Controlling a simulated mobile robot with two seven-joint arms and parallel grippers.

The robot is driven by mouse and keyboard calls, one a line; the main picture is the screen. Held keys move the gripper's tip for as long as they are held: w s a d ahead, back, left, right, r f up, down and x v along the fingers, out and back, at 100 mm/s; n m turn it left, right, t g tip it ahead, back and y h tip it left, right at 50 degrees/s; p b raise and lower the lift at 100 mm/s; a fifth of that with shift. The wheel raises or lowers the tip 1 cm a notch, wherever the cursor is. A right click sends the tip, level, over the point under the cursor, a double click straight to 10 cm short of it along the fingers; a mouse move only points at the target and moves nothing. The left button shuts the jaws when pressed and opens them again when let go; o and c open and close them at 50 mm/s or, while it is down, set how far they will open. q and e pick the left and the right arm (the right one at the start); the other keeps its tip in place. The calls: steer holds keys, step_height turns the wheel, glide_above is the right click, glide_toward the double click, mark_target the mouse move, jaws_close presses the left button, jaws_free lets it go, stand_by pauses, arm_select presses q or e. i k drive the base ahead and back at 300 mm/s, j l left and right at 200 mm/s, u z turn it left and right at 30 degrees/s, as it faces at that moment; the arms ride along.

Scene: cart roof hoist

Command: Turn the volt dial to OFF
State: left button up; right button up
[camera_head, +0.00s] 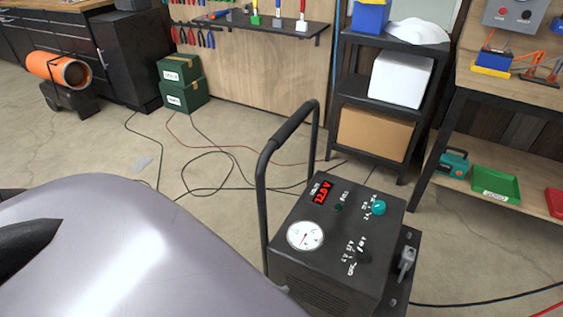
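The black charger unit (318,266) stands upright at lower right, its sloped top panel facing me. A black knob (362,256) sits low on the panel, with small white labels on its left and upper side; this looks like the volt dial. I cannot tell where it points. A teal knob (378,207) is above it with its own white marks. A round white gauge (305,235) with a red needle is at the panel's left.
A smooth grey-purple body (140,255) fills the lower left, close to the charger. A tall black handle (262,190) rises behind the charger. A grey clamp (406,262) hangs on its right side. Cables (215,155) lie on the floor. A shelf (345,125) and workbench (520,88) stand behind.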

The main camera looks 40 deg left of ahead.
mark_target(361, 255)
steer(key=j, duration=0.5)
steer(key=k+j, duration=0.15)
steer(key=j, duration=0.85)
steer(key=k+j, duration=0.15)
steer(key=j, duration=0.35)
